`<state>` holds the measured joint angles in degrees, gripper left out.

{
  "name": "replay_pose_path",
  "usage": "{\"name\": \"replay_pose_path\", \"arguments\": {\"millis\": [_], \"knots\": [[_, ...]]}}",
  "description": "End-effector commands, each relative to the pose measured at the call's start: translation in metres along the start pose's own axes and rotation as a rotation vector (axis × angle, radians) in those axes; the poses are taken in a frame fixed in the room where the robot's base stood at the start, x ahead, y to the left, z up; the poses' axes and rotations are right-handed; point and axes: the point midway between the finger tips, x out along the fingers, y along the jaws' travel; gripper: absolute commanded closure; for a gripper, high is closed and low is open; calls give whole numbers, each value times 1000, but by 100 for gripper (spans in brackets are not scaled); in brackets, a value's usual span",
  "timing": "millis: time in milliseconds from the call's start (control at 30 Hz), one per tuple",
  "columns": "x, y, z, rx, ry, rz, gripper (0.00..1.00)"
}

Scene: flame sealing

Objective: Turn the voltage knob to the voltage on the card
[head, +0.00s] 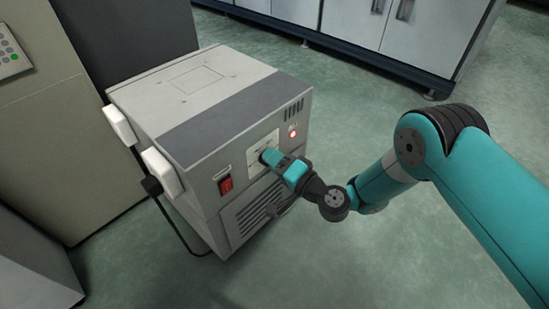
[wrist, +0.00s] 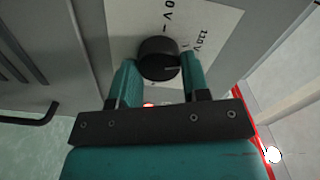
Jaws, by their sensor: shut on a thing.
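The black voltage knob (wrist: 158,50) stands on a white dial plate (wrist: 212,22) in the wrist view. Printed voltage marks show on the plate, one reading like 110 V and another partly cut off. My gripper (wrist: 158,72) has a teal finger on each side of the knob and is shut on it. In the head view my gripper (head: 268,159) reaches the front of the grey machine (head: 210,140) and hides the knob there. I cannot make out a voltage card in either view.
A red rocker switch (head: 225,185) sits left of the plate and a lit red lamp (head: 293,133) upper right of it. Two white handles (head: 160,171) jut from the machine's left side. A black cable (head: 175,228) hangs down there. The floor in front is open.

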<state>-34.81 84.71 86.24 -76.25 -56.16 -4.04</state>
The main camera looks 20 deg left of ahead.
Motion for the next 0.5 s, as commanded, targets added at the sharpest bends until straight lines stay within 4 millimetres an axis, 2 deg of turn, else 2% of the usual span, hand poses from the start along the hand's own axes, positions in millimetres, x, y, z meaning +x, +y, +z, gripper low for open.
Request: {"name": "replay_pose_path", "arguments": {"millis": [500], "knots": [[0, 2, -1, 485, 4, 0, 81]]}}
